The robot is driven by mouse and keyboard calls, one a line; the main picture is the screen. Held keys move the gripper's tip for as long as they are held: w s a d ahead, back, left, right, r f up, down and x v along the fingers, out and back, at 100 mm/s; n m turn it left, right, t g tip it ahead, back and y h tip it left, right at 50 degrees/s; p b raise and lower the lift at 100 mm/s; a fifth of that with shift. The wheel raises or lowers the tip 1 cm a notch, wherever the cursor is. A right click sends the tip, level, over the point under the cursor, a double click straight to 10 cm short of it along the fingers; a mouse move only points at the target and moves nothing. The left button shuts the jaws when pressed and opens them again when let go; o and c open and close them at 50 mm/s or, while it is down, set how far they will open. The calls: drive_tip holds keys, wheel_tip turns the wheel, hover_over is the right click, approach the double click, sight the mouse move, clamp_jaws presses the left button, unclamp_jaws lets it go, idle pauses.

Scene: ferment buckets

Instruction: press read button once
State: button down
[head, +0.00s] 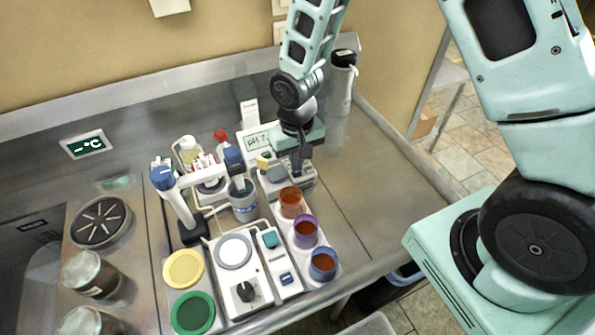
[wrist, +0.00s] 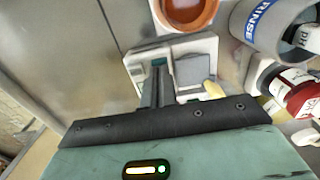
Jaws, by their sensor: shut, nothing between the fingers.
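The pale pH meter (head: 258,140) stands at the back of the bench, its lit display showing "pH 7" and a further part too small to read. Its keypad base, seen in the wrist view (wrist: 207,48), carries a grey panel (wrist: 193,70), a yellow key (wrist: 214,89) and a teal key (wrist: 159,62). No key's lettering is legible, so I cannot tell which is read. My gripper (head: 297,172) points down over the base's right side, shut and empty. In the wrist view its fingertips (wrist: 156,78) overlap the teal key and partly hide it; contact cannot be told.
Orange (head: 291,201), purple (head: 306,231) and blue (head: 323,264) cups stand in a row in front of the meter.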

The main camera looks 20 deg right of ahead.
drive_tip(key=shift+f+b, duration=0.5)
drive_tip(key=shift+f, duration=0.2)
drive_tip(key=shift+r, duration=0.1)
drive_tip(key=shift+r+p, duration=2.35)
drive_tip(key=shift+r, duration=0.6)
